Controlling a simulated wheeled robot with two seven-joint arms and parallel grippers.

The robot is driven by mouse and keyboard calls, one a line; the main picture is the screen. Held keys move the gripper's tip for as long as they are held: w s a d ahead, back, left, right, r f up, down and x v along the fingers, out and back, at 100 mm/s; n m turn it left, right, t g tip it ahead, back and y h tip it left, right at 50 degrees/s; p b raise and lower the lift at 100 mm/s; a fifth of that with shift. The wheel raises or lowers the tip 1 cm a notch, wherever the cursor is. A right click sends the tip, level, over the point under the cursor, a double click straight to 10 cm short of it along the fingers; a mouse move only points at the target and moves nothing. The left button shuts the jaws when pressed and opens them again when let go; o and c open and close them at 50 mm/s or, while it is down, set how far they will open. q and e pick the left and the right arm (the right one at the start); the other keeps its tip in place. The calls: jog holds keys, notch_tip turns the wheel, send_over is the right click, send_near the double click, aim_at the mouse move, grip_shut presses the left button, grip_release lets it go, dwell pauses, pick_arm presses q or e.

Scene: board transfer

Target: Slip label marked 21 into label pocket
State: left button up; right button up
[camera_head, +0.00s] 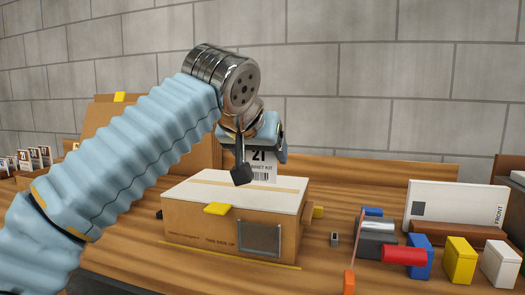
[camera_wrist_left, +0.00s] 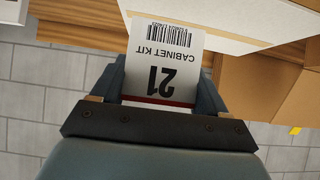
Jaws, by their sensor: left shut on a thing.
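The label marked 21 (camera_head: 261,171) is white with a barcode and the words CABINET KIT. It also shows in the left wrist view (camera_wrist_left: 163,60), upside down, with a red stripe near the gripper. My left gripper (camera_head: 262,140) is shut on the label's striped end and holds it hanging above the back part of the cardboard box (camera_head: 195,222). The label pocket (camera_head: 259,239) is a dark grey framed panel on the box's front face, below and in front of the label. The label and the pocket are apart. My right gripper is not in view.
Several other labels (camera_head: 36,158) stand at the far left. A yellow tab (camera_head: 217,208) sticks out at the box's front top edge. To the right are a red cylinder (camera_head: 403,255), coloured blocks (camera_head: 459,261) and a white FRONT panel (camera_head: 455,207).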

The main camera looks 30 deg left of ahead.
aim_at(259, 174)
pick_arm(q)
jog(key=shift+s, duration=0.1)
jog(key=shift+f+b, duration=2)
jog(key=shift+f, duration=0.4)
jog(key=shift+f+b, duration=1.1)
jog(key=shift+f, duration=0.25)
jog(key=shift+f, duration=0.3)
jog(key=shift+s+r+p, duration=0.15)
jog(key=shift+r+p, duration=0.15)
jog(key=shift+r, duration=0.05)
jog(key=shift+f+b, duration=0.3)
jog(key=shift+r+p, duration=0.3)
jog(key=shift+p, duration=0.15)
jog(key=shift+f, duration=0.35)
